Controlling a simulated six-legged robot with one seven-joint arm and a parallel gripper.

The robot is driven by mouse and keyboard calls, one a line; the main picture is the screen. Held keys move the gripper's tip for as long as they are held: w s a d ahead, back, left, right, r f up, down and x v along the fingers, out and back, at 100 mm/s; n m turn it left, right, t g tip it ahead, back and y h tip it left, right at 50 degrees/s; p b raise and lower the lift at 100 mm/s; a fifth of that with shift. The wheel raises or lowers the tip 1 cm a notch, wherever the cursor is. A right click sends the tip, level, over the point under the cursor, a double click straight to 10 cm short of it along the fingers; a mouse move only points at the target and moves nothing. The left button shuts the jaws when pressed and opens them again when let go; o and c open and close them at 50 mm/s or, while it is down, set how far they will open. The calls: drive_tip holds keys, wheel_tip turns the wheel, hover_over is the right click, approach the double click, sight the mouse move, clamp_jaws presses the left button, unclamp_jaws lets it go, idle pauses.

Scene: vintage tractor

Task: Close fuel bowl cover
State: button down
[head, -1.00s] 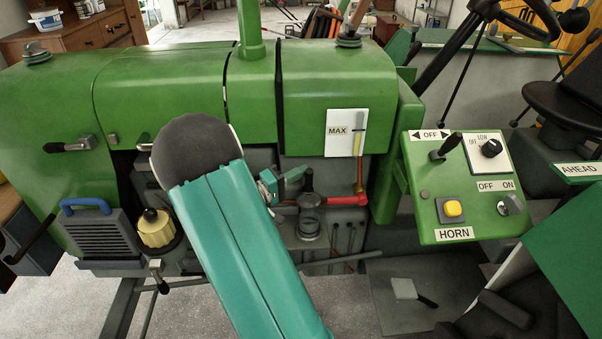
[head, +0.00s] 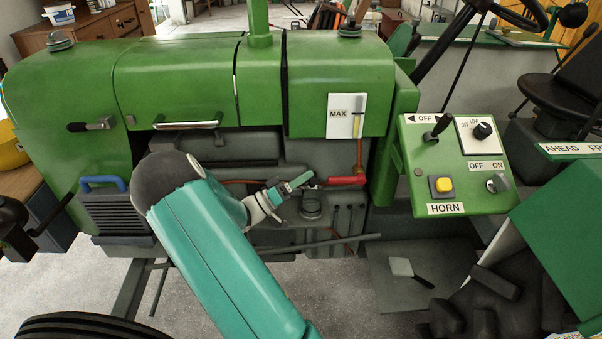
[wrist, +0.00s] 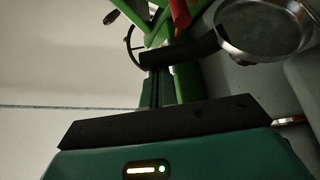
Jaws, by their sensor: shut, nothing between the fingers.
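The fuel bowl (head: 311,207) is a small round grey metal cup on the tractor's side, below a red-handled lever (head: 346,181). My gripper (head: 312,181) is shut and empty just above the bowl, close to the lever's left end. In the wrist view a round, shiny metal dish with a raised rim (wrist: 262,35) fills the upper right; I cannot tell whether it is the bowl or its cover. The red handle also shows there at the top. The cover's position is unclear in the head view, where my gripper hides part of this area.
The green hood (head: 185,80) overhangs the area from above. A control panel (head: 457,165) with a yellow horn button stands to the right. A grey rod (head: 330,243) runs below the bowl. Open concrete floor lies beneath.

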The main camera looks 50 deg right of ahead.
drive_tip(key=s+a+f+m+g+y, duration=0.1)
drive_tip(key=s+a+f+m+g, duration=0.2)
drive_tip(key=f+m, duration=0.3)
wheel_tip(320, 180, down, 2)
drive_tip(key=shift+a+f+g, duration=0.1)
drive_tip(key=shift+a+g, duration=0.2)
drive_tip(key=shift+a, duration=0.2)
